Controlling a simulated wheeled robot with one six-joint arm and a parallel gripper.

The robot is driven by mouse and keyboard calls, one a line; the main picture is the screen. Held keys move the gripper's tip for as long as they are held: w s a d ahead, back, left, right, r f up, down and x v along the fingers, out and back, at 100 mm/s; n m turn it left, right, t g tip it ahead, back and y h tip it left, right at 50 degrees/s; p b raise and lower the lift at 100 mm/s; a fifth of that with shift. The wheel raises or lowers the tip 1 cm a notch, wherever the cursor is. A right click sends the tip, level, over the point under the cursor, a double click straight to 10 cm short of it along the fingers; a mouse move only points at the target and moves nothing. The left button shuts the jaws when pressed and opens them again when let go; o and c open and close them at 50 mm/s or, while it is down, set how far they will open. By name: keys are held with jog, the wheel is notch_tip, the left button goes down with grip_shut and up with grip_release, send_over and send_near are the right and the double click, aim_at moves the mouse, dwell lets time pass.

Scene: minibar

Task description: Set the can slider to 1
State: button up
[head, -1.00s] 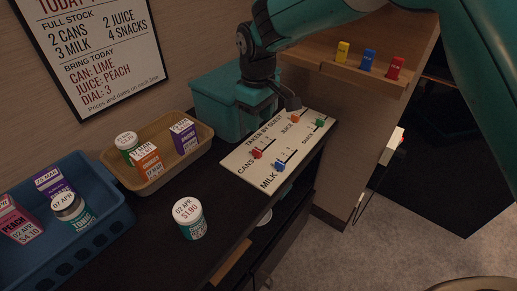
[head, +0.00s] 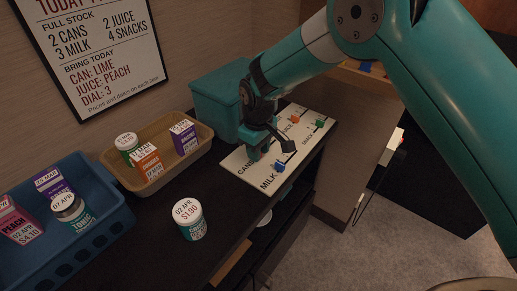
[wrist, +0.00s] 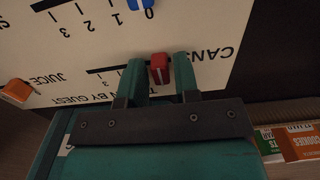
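The white slider board (head: 236,160) lies on the dark counter, with rows for cans, milk, juice and a fourth item. In the head view my gripper (head: 256,154) is over the cans row and hides the red knob.
The blue milk slider (head: 280,167) is close to my gripper. The orange juice slider (head: 294,119) and green slider (head: 319,124) are farther back. A teal box (head: 217,100) stands behind the board. A tan tray (head: 193,158) and white-lidded can (head: 190,220) are left.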

grip_shut()
jog(key=shift+w+d, duration=0.85)
jog(key=shift+w, duration=0.2)
jog(key=shift+o, duration=1.7)
grip_release()
notch_tip(320, 180, up, 18)
jog(key=shift+f, duration=0.25)
